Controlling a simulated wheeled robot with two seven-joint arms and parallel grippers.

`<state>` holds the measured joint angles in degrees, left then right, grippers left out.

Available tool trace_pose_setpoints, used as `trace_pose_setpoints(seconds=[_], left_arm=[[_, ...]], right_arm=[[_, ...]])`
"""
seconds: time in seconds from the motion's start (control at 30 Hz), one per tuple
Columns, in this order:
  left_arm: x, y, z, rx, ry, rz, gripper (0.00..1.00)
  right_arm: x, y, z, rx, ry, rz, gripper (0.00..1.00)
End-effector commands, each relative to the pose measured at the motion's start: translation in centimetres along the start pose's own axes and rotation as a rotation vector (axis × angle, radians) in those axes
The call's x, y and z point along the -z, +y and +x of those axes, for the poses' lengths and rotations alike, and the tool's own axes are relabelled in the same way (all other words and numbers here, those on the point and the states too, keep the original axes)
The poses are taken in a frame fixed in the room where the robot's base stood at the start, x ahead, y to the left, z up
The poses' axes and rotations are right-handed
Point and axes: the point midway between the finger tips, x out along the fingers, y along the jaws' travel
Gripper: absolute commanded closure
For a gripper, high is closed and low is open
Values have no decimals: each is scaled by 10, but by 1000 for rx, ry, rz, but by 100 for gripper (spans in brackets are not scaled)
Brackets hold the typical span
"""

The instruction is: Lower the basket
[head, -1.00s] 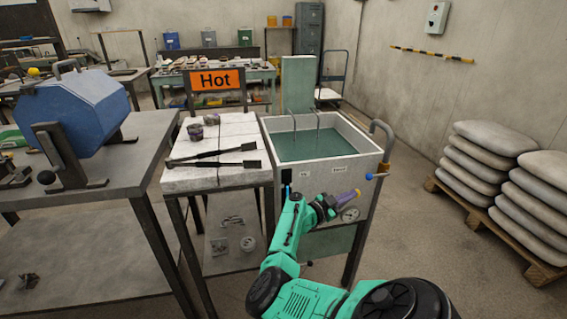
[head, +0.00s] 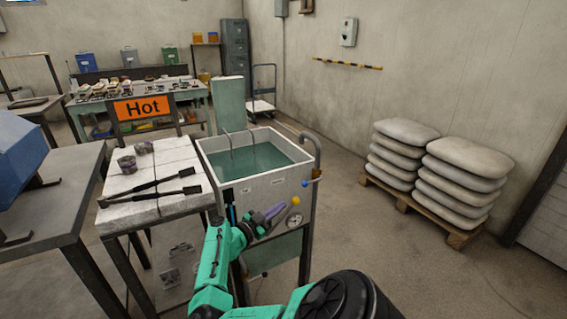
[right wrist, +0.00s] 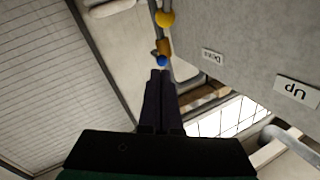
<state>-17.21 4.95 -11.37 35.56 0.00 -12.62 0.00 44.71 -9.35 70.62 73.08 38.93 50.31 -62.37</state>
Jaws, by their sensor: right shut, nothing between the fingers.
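The tank (head: 205,160) holds green water; two thin bent rods (head: 227,141) rise from its back edge. I cannot make out a basket under the surface. On the tank's right front side is a control with a blue knob (head: 305,183) and a yellow ball (head: 295,201). The right wrist view shows the blue knob (right wrist: 162,60) and yellow ball (right wrist: 165,18) beyond my fingertips. My right gripper (head: 282,207) is shut and empty, in front of the tank, just left of the yellow ball. My left gripper is out of view.
Inverted "Up" (right wrist: 297,92) and "Down" (right wrist: 211,56) plates are on the tank wall. A round gauge (head: 294,220) sits below the control. A white-topped table (head: 150,181) with black tongs (head: 150,187) stands left. Sacks (head: 455,190) lie on a pallet at right. Floor between is clear.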

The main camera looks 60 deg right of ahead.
Motion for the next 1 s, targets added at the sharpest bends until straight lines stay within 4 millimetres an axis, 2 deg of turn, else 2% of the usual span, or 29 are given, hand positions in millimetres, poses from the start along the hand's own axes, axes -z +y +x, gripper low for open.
trace_pose_setpoints(seconds=[0.1,0.3,1.0], left_arm=[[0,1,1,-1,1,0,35],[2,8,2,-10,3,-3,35],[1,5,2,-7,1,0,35]], right_arm=[[1,0,-28,0,-2,0,100],[4,-1,-52,-1,1,0,100],[4,-1,-53,-1,1,0,100]])
